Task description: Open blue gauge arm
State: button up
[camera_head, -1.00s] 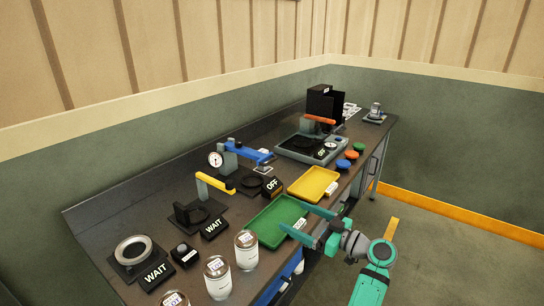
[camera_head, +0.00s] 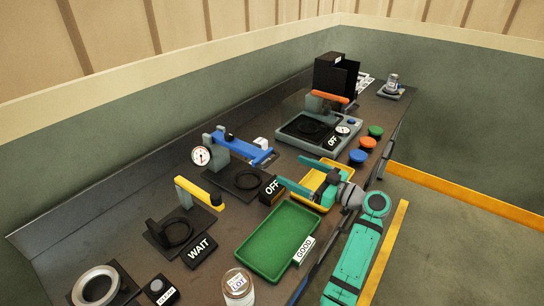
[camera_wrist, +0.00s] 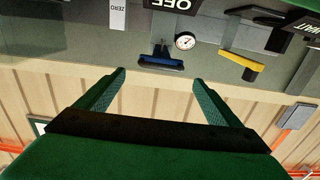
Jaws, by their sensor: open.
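The blue gauge arm (camera_head: 238,146) reaches out to the right from a grey post with a round white dial (camera_head: 201,156), above a black base plate with a dark ring. It looks lowered, roughly level over the base. In the wrist view the blue arm (camera_wrist: 161,62) and the dial (camera_wrist: 185,41) show upside down, beyond and between my fingers. My gripper (camera_head: 294,192) is open and empty, in front of the gauge and above the yellow tray and the edge of the green tray. Its two fingers also show in the wrist view (camera_wrist: 160,82), apart from the blue arm.
An OFF sign (camera_head: 271,189) stands between my gripper and the gauge. A yellow-armed fixture (camera_head: 200,192) stands nearer, with a WAIT sign (camera_head: 199,250). The green tray (camera_head: 273,240) lies below my gripper. An orange-handled device (camera_head: 330,97) stands farther back.

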aim_at(272, 159)
jog(key=x, duration=0.9)
jog(key=shift+w+a, duration=0.15)
jog(key=shift+a, duration=0.15)
jog(key=shift+c, duration=0.2)
